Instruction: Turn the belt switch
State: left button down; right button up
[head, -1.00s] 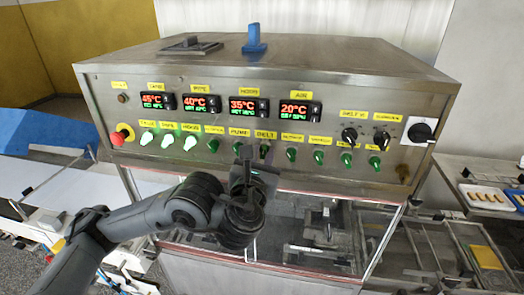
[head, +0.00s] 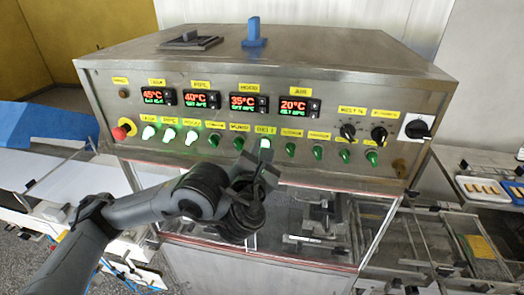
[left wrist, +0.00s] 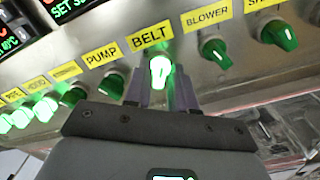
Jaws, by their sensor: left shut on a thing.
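The belt switch (head: 265,143) is a small knob under the yellow BELT label on the steel control panel. It is lit bright whitish green. In the left wrist view the lit belt knob (left wrist: 159,70) stands between the two finger ends. My left gripper (head: 262,163) is at the panel from below, and its fingers (left wrist: 160,88) are shut on the belt knob, one on each side. The gripper body hides the lower part of the fingers in the left wrist view. My right gripper is not in view.
The pump knob (left wrist: 112,85) and blower knob (left wrist: 215,50) sit close on either side, both unlit. Several lit knobs (head: 168,133) and a red emergency button (head: 120,132) are at the left. Black rotary switches (head: 379,134) are at the right.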

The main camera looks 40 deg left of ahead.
pick_arm(q)
jog(key=c, duration=1.2)
grip_release()
jog(key=shift+o, duration=0.2)
jog(key=shift+s+d, duration=0.1)
jog(key=shift+s, duration=0.05)
jog(key=p+v, duration=0.7)
jog(key=v, duration=0.3)
jog(key=shift+s, duration=0.25)
jog(key=shift+d, duration=0.1)
